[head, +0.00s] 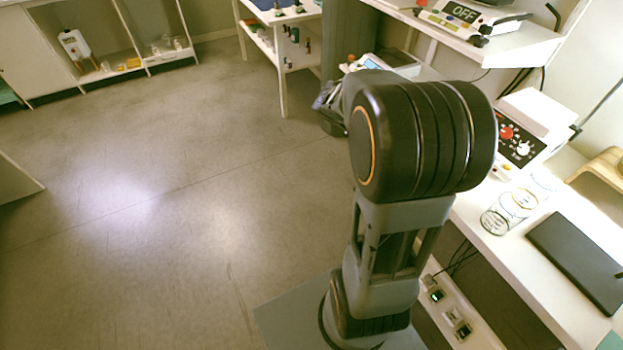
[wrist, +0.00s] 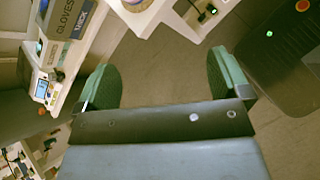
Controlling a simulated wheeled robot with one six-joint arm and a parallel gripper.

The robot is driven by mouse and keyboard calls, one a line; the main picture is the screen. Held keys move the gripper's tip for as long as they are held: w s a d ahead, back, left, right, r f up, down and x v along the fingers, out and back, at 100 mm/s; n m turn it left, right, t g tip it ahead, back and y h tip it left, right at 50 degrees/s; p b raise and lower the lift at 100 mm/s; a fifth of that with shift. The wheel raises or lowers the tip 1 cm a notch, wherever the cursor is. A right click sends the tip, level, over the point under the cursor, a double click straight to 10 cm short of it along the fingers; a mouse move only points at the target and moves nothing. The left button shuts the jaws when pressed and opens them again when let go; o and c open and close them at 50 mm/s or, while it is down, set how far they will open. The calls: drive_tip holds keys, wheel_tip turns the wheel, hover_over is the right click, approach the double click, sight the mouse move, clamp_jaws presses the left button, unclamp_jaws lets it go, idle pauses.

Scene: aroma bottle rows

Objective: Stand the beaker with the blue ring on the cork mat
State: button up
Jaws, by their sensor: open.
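Clear glass beakers stand in a row on the white bench in the head view. The nearest beaker (head: 496,221) has dark-looking bands, the middle beaker (head: 520,199) shows an orange or yellow band, and the far beaker (head: 543,181) is pale and washed out. I cannot tell for sure which one has the blue ring. I cannot make out a cork mat in either view. My gripper (wrist: 165,80) is open and empty in the wrist view, its green fingers wide apart above the floor, away from the beakers. The head view does not show its fingers.
A dark flat slab (head: 578,260) lies right of the beakers, and a wooden stand (head: 602,168) is behind it. A device with a red knob (head: 515,140) stands behind the beakers. A box marked GLOVES (wrist: 70,18) is in the wrist view. Open floor (head: 130,210) lies left.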

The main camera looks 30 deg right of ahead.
drive_tip(key=s+a+m+t+y, duration=0.2)
drive_tip(key=a+m+t+y, duration=0.1)
drive_tip(key=a, duration=0.8)
drive_tip(key=s+a+m+t+y, duration=0.2)
drive_tip(key=a+m+y, duration=0.3)
drive_tip(key=a, duration=0.7)
drive_tip(key=shift+a+f+m+t+y, duration=0.3)
drive_tip(key=shift+m+t+y, duration=0.1)
drive_tip(key=shift+m+t, duration=0.15)
